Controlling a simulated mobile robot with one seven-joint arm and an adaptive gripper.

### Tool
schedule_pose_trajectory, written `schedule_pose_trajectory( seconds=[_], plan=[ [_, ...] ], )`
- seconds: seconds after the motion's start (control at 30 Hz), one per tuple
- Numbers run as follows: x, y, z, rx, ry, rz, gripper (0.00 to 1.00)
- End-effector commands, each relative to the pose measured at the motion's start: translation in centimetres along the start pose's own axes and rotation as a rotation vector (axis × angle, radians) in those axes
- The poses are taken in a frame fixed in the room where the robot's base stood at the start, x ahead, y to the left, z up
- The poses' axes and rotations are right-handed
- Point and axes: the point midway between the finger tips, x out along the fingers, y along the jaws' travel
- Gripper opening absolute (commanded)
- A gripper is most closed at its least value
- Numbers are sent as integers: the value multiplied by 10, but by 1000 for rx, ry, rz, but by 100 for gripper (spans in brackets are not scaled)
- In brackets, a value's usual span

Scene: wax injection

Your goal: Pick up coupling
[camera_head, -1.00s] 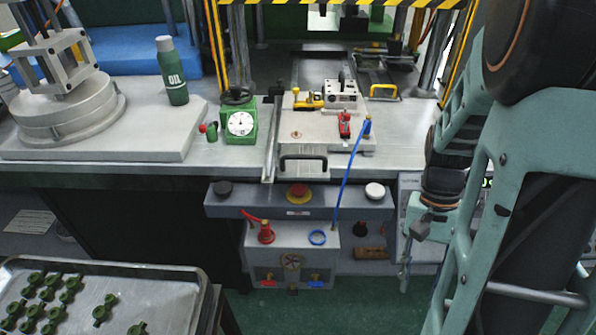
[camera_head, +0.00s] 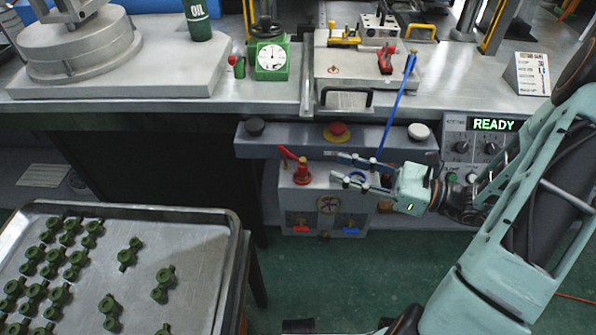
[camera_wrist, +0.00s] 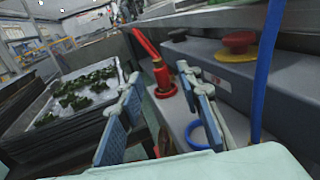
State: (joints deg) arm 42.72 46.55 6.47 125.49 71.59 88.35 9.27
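Several small green couplings (camera_head: 163,285) lie spread over the left and middle of a metal tray (camera_head: 190,214) at the lower left of the head view. In the wrist view the green couplings (camera_wrist: 86,90) show small in the tray at the left. My gripper (camera_head: 340,169) is open and empty, well right of the tray, in front of the machine's lower panel. In the wrist view my gripper (camera_wrist: 158,104) shows its two fingers wide apart, with nothing between the pads.
A red valve handle (camera_head: 301,170) and a grey button bar (camera_head: 290,140) are close by my gripper. A control box reading READY (camera_head: 475,145) stands at right. Green floor is open between tray and arm.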

Motion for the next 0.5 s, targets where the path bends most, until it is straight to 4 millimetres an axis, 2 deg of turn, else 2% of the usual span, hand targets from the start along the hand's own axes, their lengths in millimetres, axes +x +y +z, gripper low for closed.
schedule_pose_trajectory(
  seconds=[0.2, 0.5],
  plan=[
    [36, 2, -1, -2, 2, 7, 32],
    [64, 5, -3, -2, 4, 10, 32]
  ],
)
